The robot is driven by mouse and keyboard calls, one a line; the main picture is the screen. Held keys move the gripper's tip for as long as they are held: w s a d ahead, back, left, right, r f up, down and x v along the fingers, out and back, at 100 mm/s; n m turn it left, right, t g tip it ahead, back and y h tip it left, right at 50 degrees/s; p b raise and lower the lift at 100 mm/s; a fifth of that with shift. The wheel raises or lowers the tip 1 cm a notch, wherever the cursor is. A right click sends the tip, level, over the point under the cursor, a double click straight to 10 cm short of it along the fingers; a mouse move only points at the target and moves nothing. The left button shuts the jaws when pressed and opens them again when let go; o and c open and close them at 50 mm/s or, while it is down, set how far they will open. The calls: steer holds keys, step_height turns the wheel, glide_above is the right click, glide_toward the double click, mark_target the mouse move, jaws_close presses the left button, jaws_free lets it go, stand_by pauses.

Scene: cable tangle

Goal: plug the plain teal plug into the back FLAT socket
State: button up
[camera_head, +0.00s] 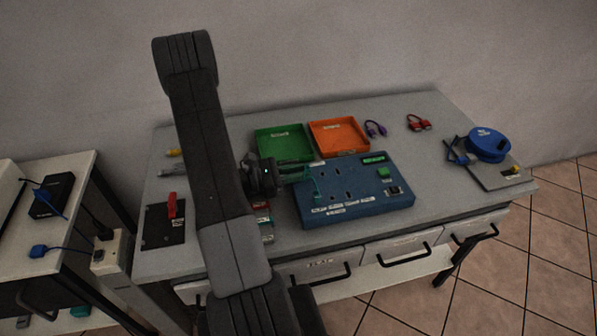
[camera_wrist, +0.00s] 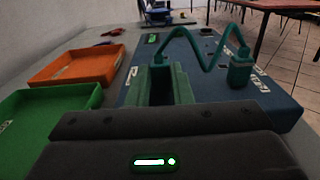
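My gripper (camera_head: 293,172) is over the left back part of a blue socket box (camera_head: 376,203). In the wrist view its greenish fingers (camera_wrist: 163,88) appear closed on a teal plug (camera_wrist: 160,62), mostly hidden between them. A teal cable (camera_wrist: 209,62) rises from there in a zigzag to a second teal plug (camera_wrist: 239,70), which stands upright on the box near its labelled front edge. Dark slots (camera_head: 336,170) are visible on the box top; I cannot tell which is the back FLAT socket.
Green (camera_head: 283,143) and orange (camera_head: 338,136) trays lie behind the box. A purple cable (camera_head: 375,129), a red cable (camera_head: 418,123) and a blue coil (camera_head: 488,145) lie to the right. A black plate with a red lever (camera_head: 172,206) is left of my arm.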

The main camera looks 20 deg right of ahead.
steer(key=o, duration=0.4)
steer(key=shift+r, duration=4.95)
step_height(320, 180, down, 10)
steer(key=shift+r, duration=0.3)
steer(key=shift+r, duration=0.1)
